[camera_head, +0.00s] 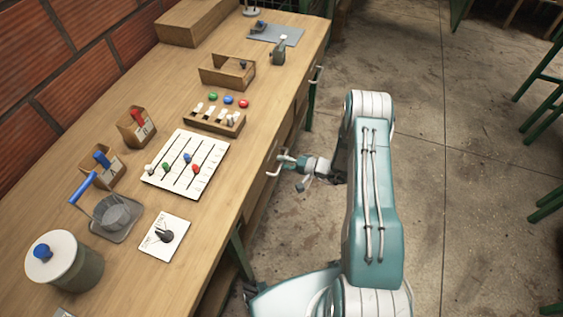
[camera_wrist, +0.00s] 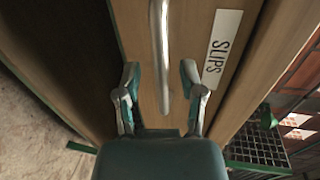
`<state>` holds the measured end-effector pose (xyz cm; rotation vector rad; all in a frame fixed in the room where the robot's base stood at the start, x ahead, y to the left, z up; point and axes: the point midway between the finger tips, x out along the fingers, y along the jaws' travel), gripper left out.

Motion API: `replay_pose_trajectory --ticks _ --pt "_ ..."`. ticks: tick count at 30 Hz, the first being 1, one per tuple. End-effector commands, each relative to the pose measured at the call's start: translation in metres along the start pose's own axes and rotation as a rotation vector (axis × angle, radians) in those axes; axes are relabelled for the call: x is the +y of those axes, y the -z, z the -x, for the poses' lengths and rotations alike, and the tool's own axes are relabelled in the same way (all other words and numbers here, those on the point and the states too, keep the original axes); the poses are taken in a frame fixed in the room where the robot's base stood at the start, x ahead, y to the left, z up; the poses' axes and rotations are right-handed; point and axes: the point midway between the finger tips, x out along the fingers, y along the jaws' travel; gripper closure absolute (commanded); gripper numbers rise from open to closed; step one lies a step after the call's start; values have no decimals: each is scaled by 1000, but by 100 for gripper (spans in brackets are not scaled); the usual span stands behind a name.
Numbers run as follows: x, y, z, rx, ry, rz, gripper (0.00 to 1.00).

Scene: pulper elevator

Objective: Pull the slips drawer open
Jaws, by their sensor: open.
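The slips drawer (camera_wrist: 195,75) has a wooden front with a white label reading SLIPS (camera_wrist: 222,46) in the wrist view. Its metal bar handle (camera_wrist: 160,45) runs down the middle of that view. My gripper (camera_wrist: 159,68) is open, with one finger on each side of the handle and a visible gap to both. In the head view my gripper (camera_head: 291,171) is at the bench's front edge, close beside the handle (camera_head: 274,164). The drawer front is mostly hidden under the benchtop in the head view, and I cannot tell there whether it is shut.
The wooden bench (camera_head: 130,215) carries a slider board (camera_head: 187,164), a dial plate (camera_head: 164,236), a lidded pot (camera_head: 65,262) and several wooden boxes. Another handle (camera_head: 318,76) is farther along the front. Open concrete floor (camera_head: 450,150) lies right; green stools (camera_head: 545,75) stand far right.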

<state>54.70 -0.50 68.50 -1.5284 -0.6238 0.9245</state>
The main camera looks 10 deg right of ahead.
Motion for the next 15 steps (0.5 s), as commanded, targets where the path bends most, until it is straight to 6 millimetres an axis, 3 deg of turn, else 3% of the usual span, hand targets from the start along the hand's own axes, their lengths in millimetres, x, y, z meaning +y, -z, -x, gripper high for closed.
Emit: replay_pose_trajectory --ticks 11,14,15 --pt "0 0 -8 1 0 -1 49" --pt "0 0 -8 1 0 -1 94" --pt "0 0 -8 1 0 -1 100"
